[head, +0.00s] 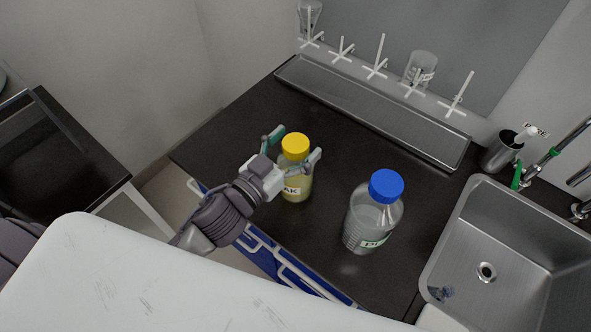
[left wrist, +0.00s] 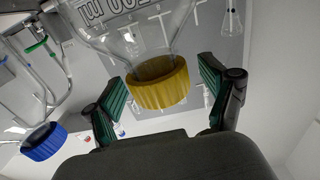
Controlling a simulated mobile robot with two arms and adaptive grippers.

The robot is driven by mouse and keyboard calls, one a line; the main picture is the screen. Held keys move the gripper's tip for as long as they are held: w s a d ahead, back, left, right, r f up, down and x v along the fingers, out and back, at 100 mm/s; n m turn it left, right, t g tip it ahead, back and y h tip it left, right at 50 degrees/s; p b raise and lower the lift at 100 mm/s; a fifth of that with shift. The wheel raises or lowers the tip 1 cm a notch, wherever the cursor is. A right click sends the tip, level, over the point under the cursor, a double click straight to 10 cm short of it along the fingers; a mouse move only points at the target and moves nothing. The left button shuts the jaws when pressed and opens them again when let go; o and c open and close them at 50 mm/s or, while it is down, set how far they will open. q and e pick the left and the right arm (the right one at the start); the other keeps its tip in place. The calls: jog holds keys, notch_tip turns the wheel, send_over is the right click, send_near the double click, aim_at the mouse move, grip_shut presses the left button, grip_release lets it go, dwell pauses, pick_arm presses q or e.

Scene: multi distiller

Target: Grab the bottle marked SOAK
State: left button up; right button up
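The bottle with a yellow cap (head: 296,186) stands upright on the dark counter and holds yellowish liquid. Its label is partly covered; the letters "AK" show. It also shows in the left wrist view, its yellow cap (left wrist: 160,84) between the fingers. My left gripper (head: 294,149) is open, its green-padded fingers on either side of the bottle's upper part. In the left wrist view gaps show between the fingers and the cap. A clear bottle with a blue cap (head: 373,220) stands to the right, its label starting with "D". My right gripper is not in view.
A steel sink (head: 500,240) with green-marked taps is at the right. A metal trough (head: 370,105) lies along the back under a peg rack holding glassware (head: 421,68). A steel cup (head: 503,150) stands by the sink. Clear counter lies behind the bottles.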

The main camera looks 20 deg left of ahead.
pick_arm(q)
grip_shut()
jog(key=shift+r, duration=0.1)
dwell(0.3)
